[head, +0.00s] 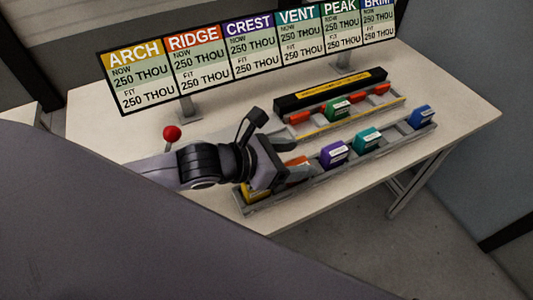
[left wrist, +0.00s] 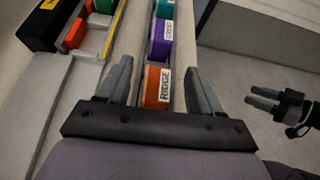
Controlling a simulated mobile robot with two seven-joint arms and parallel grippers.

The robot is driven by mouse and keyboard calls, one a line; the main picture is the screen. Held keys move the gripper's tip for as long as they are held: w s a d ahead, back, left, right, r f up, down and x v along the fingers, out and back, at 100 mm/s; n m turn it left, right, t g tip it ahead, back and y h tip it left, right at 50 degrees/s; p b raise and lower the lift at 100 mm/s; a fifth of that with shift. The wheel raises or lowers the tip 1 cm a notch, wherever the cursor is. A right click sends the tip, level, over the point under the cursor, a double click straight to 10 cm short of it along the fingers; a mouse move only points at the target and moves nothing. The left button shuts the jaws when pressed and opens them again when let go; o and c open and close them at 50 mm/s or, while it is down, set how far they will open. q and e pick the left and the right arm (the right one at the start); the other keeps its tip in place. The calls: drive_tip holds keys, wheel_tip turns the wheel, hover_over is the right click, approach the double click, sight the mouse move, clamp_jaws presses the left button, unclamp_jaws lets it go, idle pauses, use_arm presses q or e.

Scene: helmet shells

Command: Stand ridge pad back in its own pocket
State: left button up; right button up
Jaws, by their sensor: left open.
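The orange ridge pad (left wrist: 157,86) stands in the front rack (left wrist: 143,48), in line with the other pads, its RIDGE label showing in the left wrist view. In the head view my gripper partly hides the ridge pad (head: 297,161). My left gripper (left wrist: 158,72) is open, with one finger on each side of the pad and visible gaps between. In the head view the left gripper (head: 297,158) is over the left part of the front rack. My right gripper (left wrist: 264,97) is at the right of the left wrist view, empty, its fingers apart.
A purple crest pad (head: 334,154), a teal pad (head: 367,139) and a blue pad (head: 421,117) stand farther along the front rack. A yellow pad (head: 249,196) is at its near end. The back rack (head: 330,131) holds a green pad (head: 337,108) and orange pieces. A sign board (head: 240,70) stands behind.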

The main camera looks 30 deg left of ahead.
use_arm(q)
drive_tip(key=v, duration=1)
drive_tip(key=shift+r, duration=0.1)
drive_tip(key=shift+p+v, duration=0.5)
drive_tip(key=shift+v, duration=0.5)
